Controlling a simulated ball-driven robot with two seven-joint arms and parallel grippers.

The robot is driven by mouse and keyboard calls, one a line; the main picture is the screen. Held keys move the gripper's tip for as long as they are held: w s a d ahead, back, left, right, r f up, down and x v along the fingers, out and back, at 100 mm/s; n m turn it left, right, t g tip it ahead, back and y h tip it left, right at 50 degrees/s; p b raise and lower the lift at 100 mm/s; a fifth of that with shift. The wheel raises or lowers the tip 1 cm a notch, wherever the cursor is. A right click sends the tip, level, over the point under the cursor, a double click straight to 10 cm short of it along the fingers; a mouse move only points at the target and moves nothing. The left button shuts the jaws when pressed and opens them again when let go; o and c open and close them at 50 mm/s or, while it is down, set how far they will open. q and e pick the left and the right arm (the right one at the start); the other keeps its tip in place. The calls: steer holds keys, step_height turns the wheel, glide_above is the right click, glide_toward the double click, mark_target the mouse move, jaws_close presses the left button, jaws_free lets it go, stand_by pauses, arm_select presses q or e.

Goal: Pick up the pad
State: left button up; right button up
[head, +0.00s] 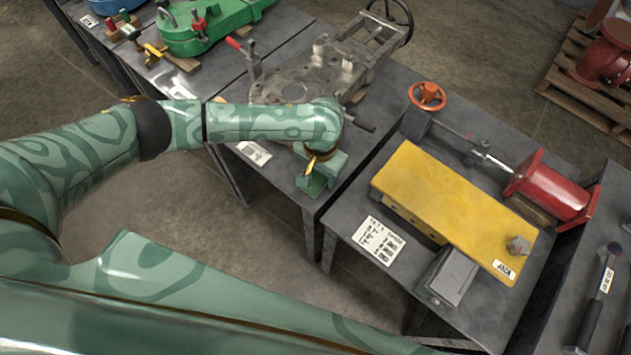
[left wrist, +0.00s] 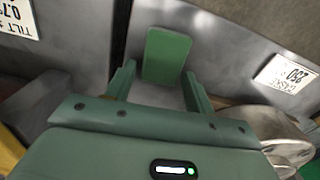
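A flat green rectangular pad (left wrist: 167,55) shows in the left wrist view, just ahead of my left gripper (left wrist: 160,80). The two fingers stand apart, one on each side of the pad's near end. The left finger is clear of the pad, and the right one is very close to its edge. I cannot tell whether it touches. In the head view my left gripper (head: 314,182) points down at the front corner of the middle table. The pad is hard to tell from the green gripper there. My right gripper is not in view.
A yellow block (head: 450,205), a grey box (head: 447,276) and a red cylinder (head: 548,190) are on the right table. A grey metal casting (head: 310,85) with a lever lies behind my left wrist. A narrow gap parts the two tables.

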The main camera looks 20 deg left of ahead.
mark_target(320, 176)
arm_select(q)
steer(key=c, duration=0.6)
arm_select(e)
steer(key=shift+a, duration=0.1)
arm_select(q)
steer(key=shift+c, duration=0.2)
